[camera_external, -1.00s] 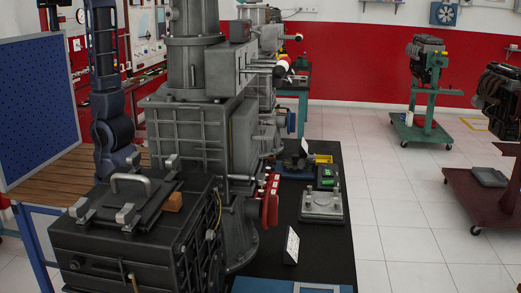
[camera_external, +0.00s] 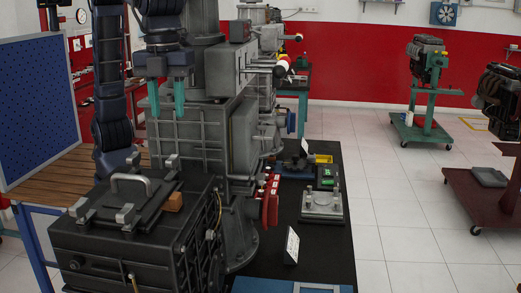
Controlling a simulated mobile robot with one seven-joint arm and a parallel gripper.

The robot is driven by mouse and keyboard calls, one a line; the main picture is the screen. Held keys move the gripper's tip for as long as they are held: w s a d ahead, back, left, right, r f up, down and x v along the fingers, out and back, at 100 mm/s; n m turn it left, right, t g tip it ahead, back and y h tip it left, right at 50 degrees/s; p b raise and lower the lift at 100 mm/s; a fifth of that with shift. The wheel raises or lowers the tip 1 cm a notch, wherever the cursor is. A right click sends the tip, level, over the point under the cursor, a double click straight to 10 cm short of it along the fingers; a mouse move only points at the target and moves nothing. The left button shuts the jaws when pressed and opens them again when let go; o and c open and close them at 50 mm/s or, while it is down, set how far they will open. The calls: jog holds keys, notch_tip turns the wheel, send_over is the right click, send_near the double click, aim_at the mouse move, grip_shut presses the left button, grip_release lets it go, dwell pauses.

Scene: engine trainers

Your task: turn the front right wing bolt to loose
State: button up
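A dark metal box (camera_external: 130,250) stands at the front left with a lid (camera_external: 150,196) and an arched grey handle (camera_external: 131,180). Small grey blocks that look like wing bolts sit at the lid's corners. The near right one (camera_external: 126,214) and near left one (camera_external: 79,207) are plain to see; two more are at the far edge (camera_external: 172,162). Their exact turn angle is too small to tell. My gripper (camera_external: 167,101) hangs with its two teal fingers pointing down, apart and empty. In the picture it is above the lid's far edge, not touching any bolt.
A tall grey engine (camera_external: 190,135) stands right behind the box. An orange-brown block (camera_external: 173,202) sits at the lid's right side. A blue pegboard (camera_external: 38,105) is at the left. Red levers (camera_external: 270,200) stick out right of the engine.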

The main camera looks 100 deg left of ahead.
aim_at(172, 157)
notch_tip(172, 157, down, 11)
jog(key=shift+r, duration=0.1)
dwell(0.4)
grip_shut()
